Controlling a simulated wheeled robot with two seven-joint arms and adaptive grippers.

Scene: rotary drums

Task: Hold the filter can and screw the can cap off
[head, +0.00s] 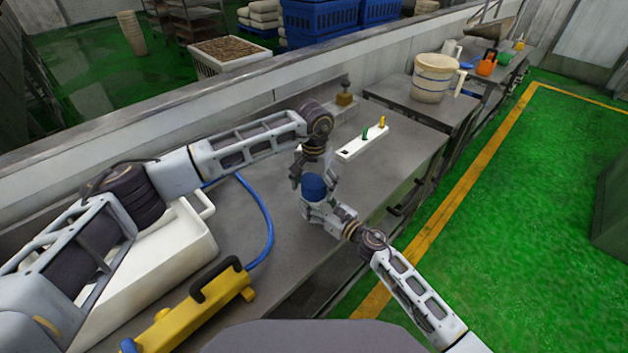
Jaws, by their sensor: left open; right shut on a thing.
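The filter can shows as a blue round top (314,187) above the grey table; its lower part is hidden by my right gripper, and I cannot tell cap from body. My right gripper (318,208) comes in from the lower right and is shut around the can. My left gripper (304,178) points down from above, right behind and beside the blue top. It is open, its fingers are small and partly hidden, and I cannot tell whether they touch the can.
A white block (350,150) with green and yellow pegs lies behind the grippers. A white bin (150,275), a yellow tool (195,310) and a blue hose (268,225) take up the left. A bucket (433,80) stands farther back. Bare table (400,150) lies right of the block.

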